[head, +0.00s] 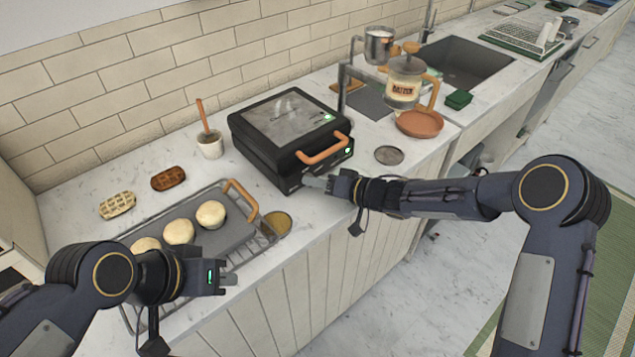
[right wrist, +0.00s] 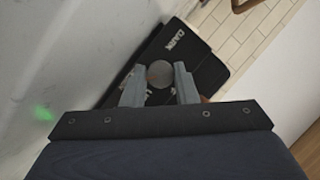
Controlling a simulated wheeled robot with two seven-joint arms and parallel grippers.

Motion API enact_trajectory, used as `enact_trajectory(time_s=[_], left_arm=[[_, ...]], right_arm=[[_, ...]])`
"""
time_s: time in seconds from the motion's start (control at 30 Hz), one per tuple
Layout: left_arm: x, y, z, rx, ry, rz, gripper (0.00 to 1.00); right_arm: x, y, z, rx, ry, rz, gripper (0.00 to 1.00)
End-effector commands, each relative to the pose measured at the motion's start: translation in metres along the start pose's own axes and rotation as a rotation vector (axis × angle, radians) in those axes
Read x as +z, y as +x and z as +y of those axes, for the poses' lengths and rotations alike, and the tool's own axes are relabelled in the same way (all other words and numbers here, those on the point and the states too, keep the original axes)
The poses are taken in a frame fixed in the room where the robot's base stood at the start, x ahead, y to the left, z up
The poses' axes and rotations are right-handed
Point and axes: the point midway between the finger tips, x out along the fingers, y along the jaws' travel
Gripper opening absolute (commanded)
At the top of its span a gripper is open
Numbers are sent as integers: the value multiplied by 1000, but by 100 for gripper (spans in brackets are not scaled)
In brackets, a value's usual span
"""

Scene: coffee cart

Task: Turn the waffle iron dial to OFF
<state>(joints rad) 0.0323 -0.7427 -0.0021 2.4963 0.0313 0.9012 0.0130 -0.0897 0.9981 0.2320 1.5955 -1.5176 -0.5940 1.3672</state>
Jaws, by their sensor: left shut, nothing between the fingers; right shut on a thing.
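The black waffle iron (head: 268,152) stands closed on the counter, with an orange handle (head: 324,149) at its front and small green lights. My right gripper (head: 318,183) is at the iron's lower front edge. In the right wrist view its fingers (right wrist: 160,88) are shut on the round grey dial (right wrist: 160,73). The black front panel (right wrist: 190,52) shows there too, with the word DARK beside the dial. The dial's pointer and any OFF mark cannot be made out. My left gripper (head: 230,281) is shut and empty over the counter's front edge, near the wire rack.
A wire rack (head: 265,240) with a tray of round buns stands left of the iron. Two waffles (head: 117,205) and a white cup with a brush (head: 210,146) lie behind it. A jar (head: 403,83) and a brown dish (head: 419,124) stand right, near the sink.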

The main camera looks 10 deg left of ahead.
Motion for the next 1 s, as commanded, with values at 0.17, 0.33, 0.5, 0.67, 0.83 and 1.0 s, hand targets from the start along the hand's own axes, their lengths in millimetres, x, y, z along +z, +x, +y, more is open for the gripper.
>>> enact_trajectory(time_s=[0.17,0.33,0.5,0.67,0.83,1.0], left_arm=[[0,0,0,0,0,0,0],[1,2,-1,0,0,0,0],[5,10,-4,0,0,0,0],[10,20,-9,0,0,0,0],[16,32,-14,0,0,0,0],[20,39,-18,0,0,0,0]], right_arm=[[0,0,-1,23,-51,-2,4],[0,0,-1,67,-146,-6,4],[2,1,-1,120,-265,-10,4],[2,1,-1,168,-372,-14,4],[3,1,-2,209,-462,-17,4],[2,1,-2,238,-522,-20,4]])
